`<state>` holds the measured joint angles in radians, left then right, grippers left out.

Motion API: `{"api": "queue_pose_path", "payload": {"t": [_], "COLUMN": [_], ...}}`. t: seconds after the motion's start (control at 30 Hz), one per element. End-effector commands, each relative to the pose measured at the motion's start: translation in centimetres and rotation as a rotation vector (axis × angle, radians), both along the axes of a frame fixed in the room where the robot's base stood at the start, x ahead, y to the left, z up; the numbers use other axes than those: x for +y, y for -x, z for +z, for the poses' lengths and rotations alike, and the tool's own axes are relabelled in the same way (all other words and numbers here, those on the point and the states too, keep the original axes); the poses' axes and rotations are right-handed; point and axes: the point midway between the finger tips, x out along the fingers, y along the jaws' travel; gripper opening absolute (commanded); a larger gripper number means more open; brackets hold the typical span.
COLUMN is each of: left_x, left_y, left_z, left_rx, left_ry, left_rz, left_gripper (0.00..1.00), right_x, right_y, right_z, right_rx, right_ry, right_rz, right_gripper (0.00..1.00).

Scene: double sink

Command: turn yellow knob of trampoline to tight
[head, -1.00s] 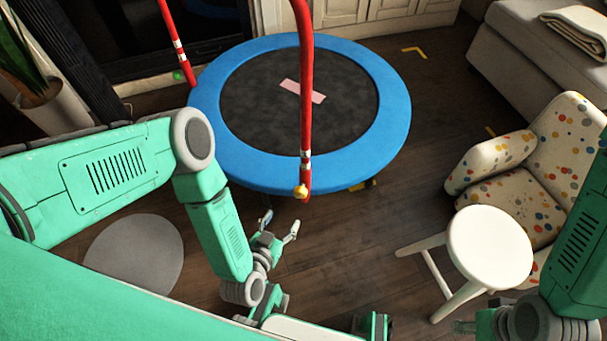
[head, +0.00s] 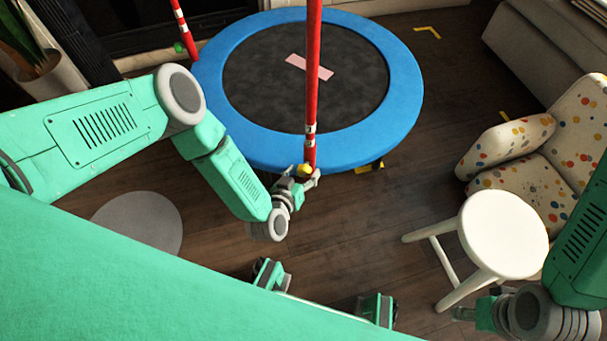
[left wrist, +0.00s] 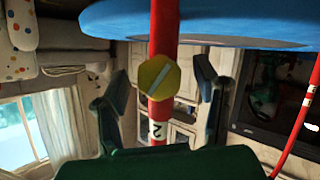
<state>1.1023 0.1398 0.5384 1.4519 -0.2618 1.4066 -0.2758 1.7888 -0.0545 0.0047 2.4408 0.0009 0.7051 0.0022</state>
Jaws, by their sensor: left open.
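The trampoline (head: 405,80) has a blue padded rim, a dark mat and red poles. The yellow knob (head: 304,169) sits low on the near red pole (head: 313,80). In the left wrist view the faceted knob (left wrist: 158,77) shows a pale diagonal bar across its face; a white band marked "2" (left wrist: 157,130) is on the pole beside it. My left gripper (head: 303,181) is open at the knob, with one finger on each side of it and visible gaps between. My right gripper (head: 465,313) is at the lower right, partly hidden by its arm; its opening is unclear.
A green knob (head: 179,47) is on the far left pole. A white stool (head: 503,235) and a dotted armchair (head: 555,150) stand on the right. A round grey mat (head: 138,222) lies at left. The wooden floor (head: 360,230) between is clear.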

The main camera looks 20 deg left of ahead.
Motion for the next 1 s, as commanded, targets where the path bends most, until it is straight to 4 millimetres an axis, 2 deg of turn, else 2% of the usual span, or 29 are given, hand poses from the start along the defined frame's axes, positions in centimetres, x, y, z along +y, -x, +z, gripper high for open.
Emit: {"api": "queue_pose_path", "payload": {"t": [0.37,0.4,0.47,0.5,0.53,1.0], "left_x": [-0.05,-0.05,-0.04,-0.04,-0.04,-0.15], "left_y": [-0.69,-0.69,-0.68,-0.68,-0.67,-0.65], "left_z": [-0.20,-0.19,-0.21,-0.21,-0.20,-0.10], "left_rx": [0.000,0.000,0.000,0.000,0.000,-0.003], "left_ry": [-0.001,-0.001,-0.001,-0.001,-0.001,-0.080], "left_rz": [0.000,0.000,0.000,0.000,0.000,-0.002], "left_gripper": [0.56,0.49,0.28,0.14,0.06,0.07], "right_x": [0.00,0.00,0.00,0.00,0.00,-0.01], "right_y": [-0.03,-0.03,-0.03,-0.03,-0.02,-0.02], "right_z": [-0.28,-0.28,-0.28,-0.28,-0.28,0.32], "right_rx": [-0.001,-0.001,-0.001,-0.001,-0.001,0.000], "right_ry": [0.000,0.000,0.000,0.000,0.000,0.000], "right_rz": [0.000,0.000,0.000,0.000,0.000,0.000], "right_gripper": [0.40,0.40,0.40,0.40,0.40,0.40]}}
